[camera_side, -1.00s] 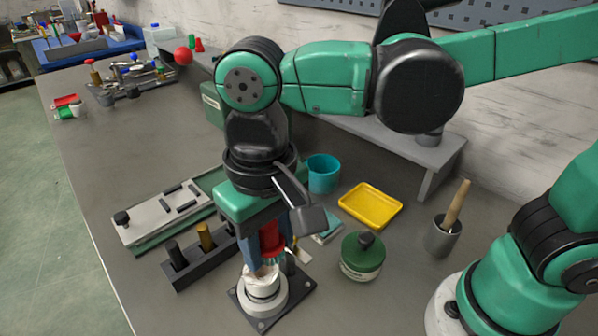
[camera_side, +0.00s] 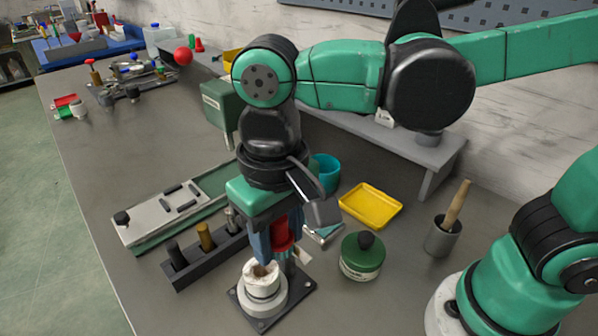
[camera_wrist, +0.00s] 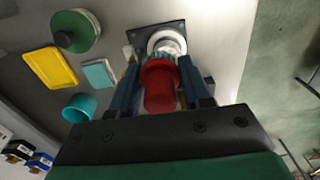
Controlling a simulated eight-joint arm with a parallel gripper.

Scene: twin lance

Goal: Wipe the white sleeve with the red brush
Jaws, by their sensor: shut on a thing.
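My gripper (camera_side: 278,240) points down with its blue fingers shut on the red brush (camera_side: 282,233). In the wrist view the brush (camera_wrist: 160,88) sits between both fingers. The white sleeve (camera_side: 262,290) stands upright on a dark square plate (camera_side: 297,300), just below the gripper. A brownish patch shows at its top; I cannot tell whether this is dirt or the brush end. The sleeve also shows beyond the brush in the wrist view (camera_wrist: 166,38), partly hidden. Whether brush and sleeve touch is unclear.
A dark rack (camera_side: 205,262) with several upright pegs stands left of the sleeve. A green round container (camera_side: 362,262) stands to the right, with a yellow tray (camera_side: 371,205) and teal cup (camera_side: 326,170) behind. A grey pot (camera_side: 441,238) holds a wooden-handled tool.

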